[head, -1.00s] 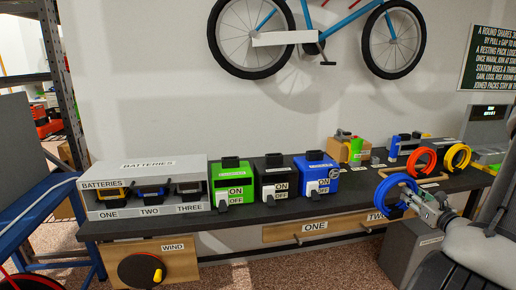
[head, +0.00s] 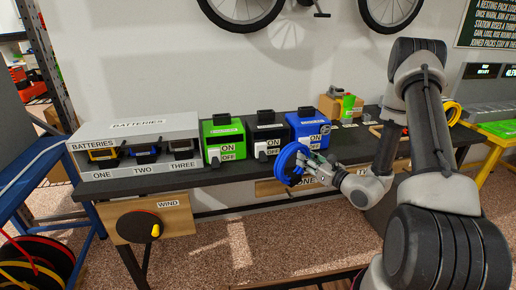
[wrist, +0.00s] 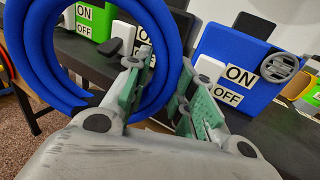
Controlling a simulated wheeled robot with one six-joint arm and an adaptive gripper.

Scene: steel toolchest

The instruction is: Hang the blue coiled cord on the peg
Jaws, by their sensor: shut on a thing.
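The blue coiled cord (head: 281,164) hangs in my gripper (head: 312,166), in front of the bench and below the blue box. In the wrist view the cord (wrist: 38,50) is a thick blue ring at the left, with its right side at the left finger. My gripper (wrist: 164,68) is shut on the cord; the exact contact is partly hidden by the finger. The ring is upright and apart from the boxes behind it. I cannot make out the peg in either current view.
Green (head: 222,131), black (head: 265,131) and blue (head: 308,122) switch boxes stand on the black bench (head: 150,181). A grey battery rack (head: 140,133) is left of them. A wind disc (head: 139,227) sits below. A yellow coil (head: 452,113) is behind my arm. Carpet in front is open.

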